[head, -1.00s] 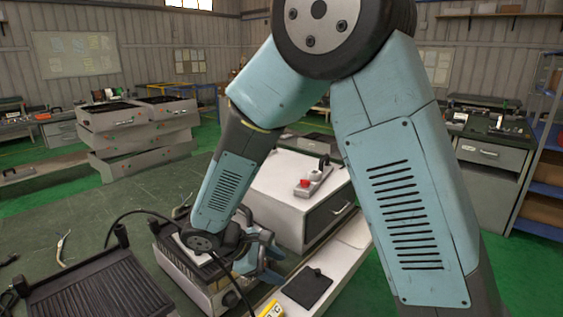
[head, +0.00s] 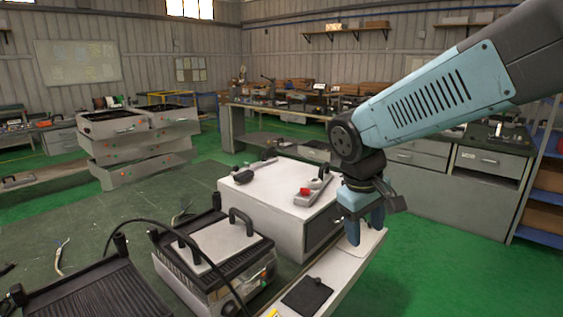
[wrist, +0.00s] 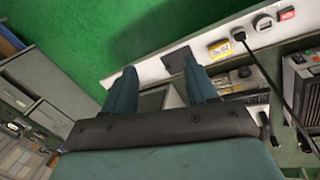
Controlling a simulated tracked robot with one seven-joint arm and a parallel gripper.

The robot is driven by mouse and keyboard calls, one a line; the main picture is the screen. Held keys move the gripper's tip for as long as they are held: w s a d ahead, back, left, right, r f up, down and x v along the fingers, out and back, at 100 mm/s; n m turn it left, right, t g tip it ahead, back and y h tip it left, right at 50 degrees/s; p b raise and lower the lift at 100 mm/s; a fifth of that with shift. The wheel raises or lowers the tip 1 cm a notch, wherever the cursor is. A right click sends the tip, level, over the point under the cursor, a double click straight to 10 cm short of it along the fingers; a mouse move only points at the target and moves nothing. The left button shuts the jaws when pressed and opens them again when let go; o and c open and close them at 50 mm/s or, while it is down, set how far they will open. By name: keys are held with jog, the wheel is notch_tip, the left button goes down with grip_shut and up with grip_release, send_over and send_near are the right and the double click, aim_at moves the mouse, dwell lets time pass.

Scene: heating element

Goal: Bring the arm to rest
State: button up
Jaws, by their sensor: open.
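My gripper (head: 357,222) hangs from my blue arm at the right of the head view, with its fingers pointing down. It is in the air by the right side of the white box, near the pale ledge at the bench's front edge. In the wrist view my gripper (wrist: 163,88) has its two blue fingers apart, with nothing between them. The pale ledge (wrist: 150,68) and the green floor lie beyond the fingertips.
A grill with a handled plate (head: 215,245) and a white box (head: 262,205) with tools on top stand on the bench. A dark square pad (head: 307,295) lies on the ledge. A black cable (head: 150,222) arches over the grill. Open green floor (head: 440,265) lies at the right.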

jog(key=s+d+r+m+t+y, duration=0.2)
jog(key=s+d+r+m+t, duration=0.2)
jog(key=s+d+r+m, duration=0.1)
jog(key=shift+s+d+r+m, duration=0.4)
jog(key=shift+s+d+r, duration=0.4)
jog(key=shift+s, duration=0.45)
